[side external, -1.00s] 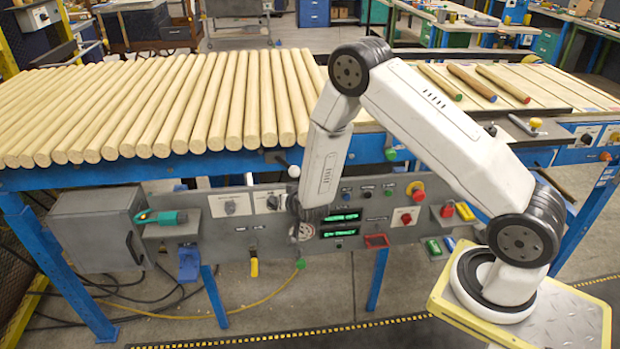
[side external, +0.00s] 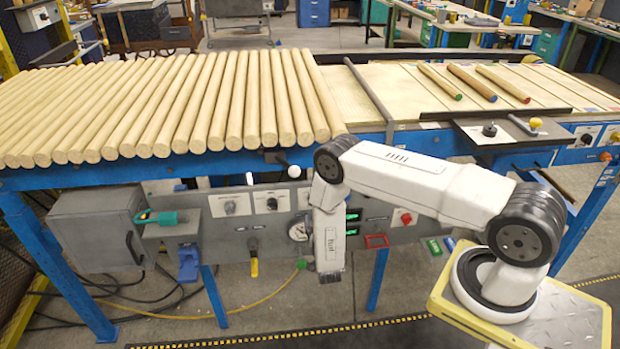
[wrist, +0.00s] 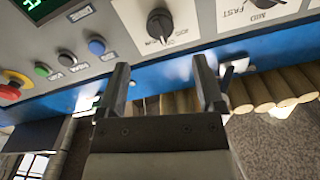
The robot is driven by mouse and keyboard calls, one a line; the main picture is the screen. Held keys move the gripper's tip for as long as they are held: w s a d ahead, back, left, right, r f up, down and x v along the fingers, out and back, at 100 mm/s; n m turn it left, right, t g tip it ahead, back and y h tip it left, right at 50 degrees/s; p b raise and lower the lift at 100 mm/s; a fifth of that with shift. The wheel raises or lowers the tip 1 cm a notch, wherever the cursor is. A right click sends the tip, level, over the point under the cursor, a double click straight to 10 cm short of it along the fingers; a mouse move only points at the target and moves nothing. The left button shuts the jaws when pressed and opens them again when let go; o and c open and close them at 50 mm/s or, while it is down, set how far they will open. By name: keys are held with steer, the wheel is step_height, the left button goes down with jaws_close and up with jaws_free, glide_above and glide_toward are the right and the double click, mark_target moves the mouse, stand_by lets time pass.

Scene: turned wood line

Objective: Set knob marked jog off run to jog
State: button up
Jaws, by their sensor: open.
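In the wrist view a black rotary knob (wrist: 160,25) sits on a pale plate on the grey panel. Its lettering is small, but part of it looks like JOG. A light pointer mark on the knob faces the lower side of the picture, towards my gripper. My gripper (wrist: 161,72) is open and empty. Its two fingers are spread, and the knob shows beyond the gap between them, apart from both. In the side view my arm's last link covers my fingers and, it seems, this knob.
Another knob (wrist: 267,4), marked MID and FAST, is beside it. Wooden rods (side external: 200,100) cover the conveyor above the panel (side external: 215,235).

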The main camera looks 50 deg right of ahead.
steer(key=shift+x, duration=3.9)
jaws_close()
